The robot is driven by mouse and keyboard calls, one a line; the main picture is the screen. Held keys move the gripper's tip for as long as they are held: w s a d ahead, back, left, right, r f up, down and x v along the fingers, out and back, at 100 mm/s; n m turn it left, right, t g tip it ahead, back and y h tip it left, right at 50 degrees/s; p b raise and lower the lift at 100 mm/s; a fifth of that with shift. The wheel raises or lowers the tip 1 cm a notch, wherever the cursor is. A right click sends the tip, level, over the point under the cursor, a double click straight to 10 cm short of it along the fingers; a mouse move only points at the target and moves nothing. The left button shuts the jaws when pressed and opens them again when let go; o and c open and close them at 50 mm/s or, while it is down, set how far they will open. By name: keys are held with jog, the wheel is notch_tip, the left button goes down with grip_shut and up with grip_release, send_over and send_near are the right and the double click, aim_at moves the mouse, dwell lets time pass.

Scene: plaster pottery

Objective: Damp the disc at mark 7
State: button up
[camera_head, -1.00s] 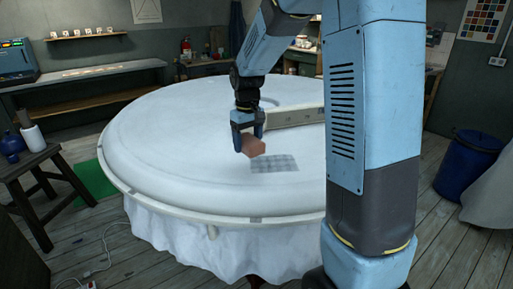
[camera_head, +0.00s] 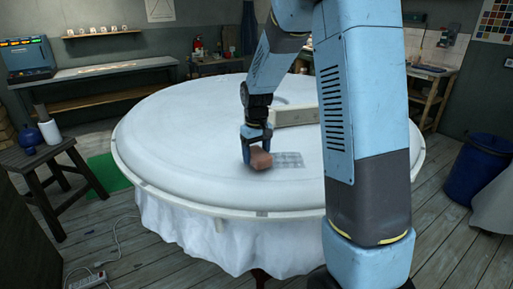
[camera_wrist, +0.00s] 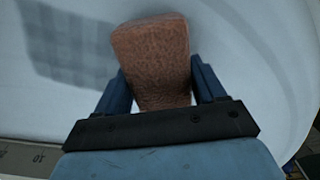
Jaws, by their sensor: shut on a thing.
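My gripper (camera_head: 256,150) is shut on a brown, rough-textured block that looks like a sponge (camera_head: 259,159). In the wrist view the sponge (camera_wrist: 155,62) sits between the two blue fingers and juts out past them. The large white plaster disc (camera_head: 190,130) lies below, broad and round. The sponge is low over the disc near its front part; I cannot tell whether it touches. A pale rim (camera_head: 190,205) with small dark marks runs around the disc. In the wrist view a strip of rim (camera_wrist: 30,158) shows a number that looks like 10. Mark 7 cannot be made out.
A grey gridded patch (camera_head: 287,160) lies on the disc right of the sponge. A pale raised bar (camera_head: 294,116) crosses the disc behind it. A dark stool (camera_head: 50,165) with bottles stands left; a blue barrel (camera_head: 476,168) stands right. A cable lies on the floor at front left.

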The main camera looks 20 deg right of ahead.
jog(key=shift+d+f, duration=0.1)
jog(key=shift+f, duration=0.8)
jog(key=shift+d, duration=0.4)
jog(key=shift+c, duration=0.5)
jog(key=shift+s+d, duration=0.2)
jog(key=shift+d, duration=0.55)
jog(key=shift+s+d, duration=0.2)
jog(key=shift+d, duration=0.5)
jog(key=shift+a+f, duration=0.1)
jog(key=shift+a, duration=0.15)
jog(key=a, duration=0.3)
jog(key=shift+w+a, duration=0.1)
jog(key=shift+w, duration=0.3)
jog(key=shift+w+a+r, duration=0.1)
jog(key=shift+a+r, duration=0.05)
jog(key=shift+r, duration=0.05)
notch_tip(320, 180, up, 2)
jog(key=shift+r, duration=2.85)
